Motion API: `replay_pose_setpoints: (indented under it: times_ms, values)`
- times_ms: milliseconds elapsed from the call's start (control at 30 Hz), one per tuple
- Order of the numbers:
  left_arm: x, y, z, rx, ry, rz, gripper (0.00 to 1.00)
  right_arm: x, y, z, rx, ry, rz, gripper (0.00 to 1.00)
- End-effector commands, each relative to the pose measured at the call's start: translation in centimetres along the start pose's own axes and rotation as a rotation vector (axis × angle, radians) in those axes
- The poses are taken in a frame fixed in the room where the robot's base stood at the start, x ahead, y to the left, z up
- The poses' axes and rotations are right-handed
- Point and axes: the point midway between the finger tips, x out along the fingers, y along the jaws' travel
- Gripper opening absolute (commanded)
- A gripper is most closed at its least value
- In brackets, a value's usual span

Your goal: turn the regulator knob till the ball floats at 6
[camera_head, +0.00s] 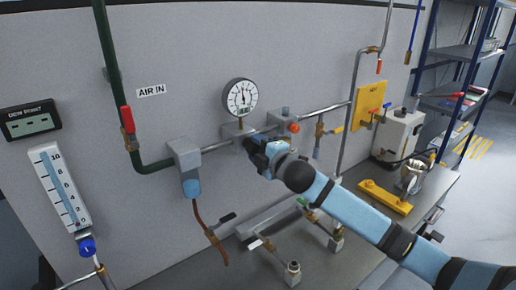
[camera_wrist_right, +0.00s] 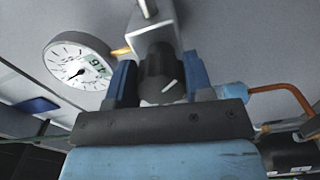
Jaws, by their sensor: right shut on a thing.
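The regulator (camera_head: 236,130) is a grey block in the wall pipe under a round dial gauge (camera_head: 240,97). My right gripper (camera_head: 256,147) reaches it from the lower right and hides its knob in the head view. In the right wrist view the black knob (camera_wrist_right: 160,78), with a white mark, sits between the two blue fingers of my right gripper (camera_wrist_right: 160,84), which is shut on it. The flow meter (camera_head: 60,185) at far left has a scale with 10 at the top. My left gripper is out of view.
A blue knob (camera_head: 87,247) sits below the flow meter. A red-handled valve (camera_head: 127,120) is on the green pipe. A filter with a blue bowl (camera_head: 191,187) hangs left of the regulator. Several fittings and valves stand on the bench (camera_head: 345,262) below my right arm.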

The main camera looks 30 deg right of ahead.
Motion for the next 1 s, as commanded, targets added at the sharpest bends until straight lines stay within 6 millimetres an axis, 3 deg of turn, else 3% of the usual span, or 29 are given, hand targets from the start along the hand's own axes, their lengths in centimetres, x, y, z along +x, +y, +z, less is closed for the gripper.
replay_pose_setpoints:
  times_ms: [300, 333, 400, 433, 767, 1000]
  values:
    - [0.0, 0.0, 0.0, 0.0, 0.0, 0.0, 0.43, 0.0, 0.1, 0.0, 0.0, 0.001, 0.003, 0.24]
    - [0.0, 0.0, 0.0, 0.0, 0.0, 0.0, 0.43, 0.0, 0.1, 0.0, 0.0, 0.001, 0.003, 0.54]
    - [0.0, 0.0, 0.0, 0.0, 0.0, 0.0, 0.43, 0.0, 0.1, 0.0, 0.0, 0.001, 0.003, 0.7]
    - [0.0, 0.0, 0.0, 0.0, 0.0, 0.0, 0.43, 0.0, 0.1, 0.0, -0.001, 0.001, 0.002, 0.73]
    - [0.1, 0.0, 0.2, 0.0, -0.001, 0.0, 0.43, -0.4, -0.1, 0.0, -0.001, 0.0, 0.001, 0.73]
    - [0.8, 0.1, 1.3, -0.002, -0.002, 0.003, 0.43, -4.4, -0.4, 0.1, -0.004, 0.001, -0.001, 0.73]
